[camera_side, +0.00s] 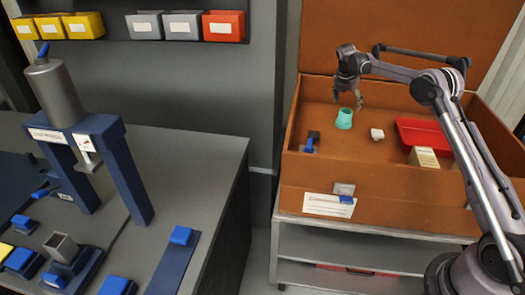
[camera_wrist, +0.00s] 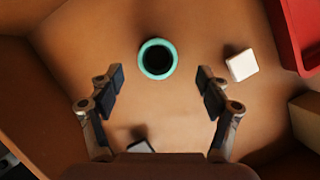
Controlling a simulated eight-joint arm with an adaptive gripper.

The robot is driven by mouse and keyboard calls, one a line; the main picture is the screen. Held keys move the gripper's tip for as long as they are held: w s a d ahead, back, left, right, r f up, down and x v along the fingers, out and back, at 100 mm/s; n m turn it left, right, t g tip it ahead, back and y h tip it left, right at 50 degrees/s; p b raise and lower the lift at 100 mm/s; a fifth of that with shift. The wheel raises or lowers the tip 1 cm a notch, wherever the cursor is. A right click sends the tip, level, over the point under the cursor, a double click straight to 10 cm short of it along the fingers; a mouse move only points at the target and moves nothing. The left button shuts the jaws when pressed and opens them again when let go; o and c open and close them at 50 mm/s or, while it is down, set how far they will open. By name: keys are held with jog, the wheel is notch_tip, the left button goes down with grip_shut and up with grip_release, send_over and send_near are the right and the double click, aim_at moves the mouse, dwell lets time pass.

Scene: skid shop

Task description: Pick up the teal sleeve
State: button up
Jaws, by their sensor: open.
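The teal sleeve (camera_side: 344,119) stands upright on the floor of an open brown case. In the wrist view its round teal rim (camera_wrist: 143,62) and dark opening show from above, ahead of and between the lines of my two fingers. My gripper (camera_side: 348,99) hangs above the sleeve inside the case. In the wrist view my gripper (camera_wrist: 160,86) has its fingers spread wide with nothing between them, apart from the sleeve.
A small white block (camera_wrist: 242,65) lies right of the sleeve. A red tray (camera_side: 424,136) and a cream block (camera_side: 424,157) are farther right. A dark blue-tipped part (camera_side: 311,142) stands left. The brown case's walls (camera_side: 345,180) surround them.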

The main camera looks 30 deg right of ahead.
aim_at(347, 111)
jog(key=shift+x, duration=3)
jog(key=shift+w, duration=0.15)
jog(key=c, duration=0.9)
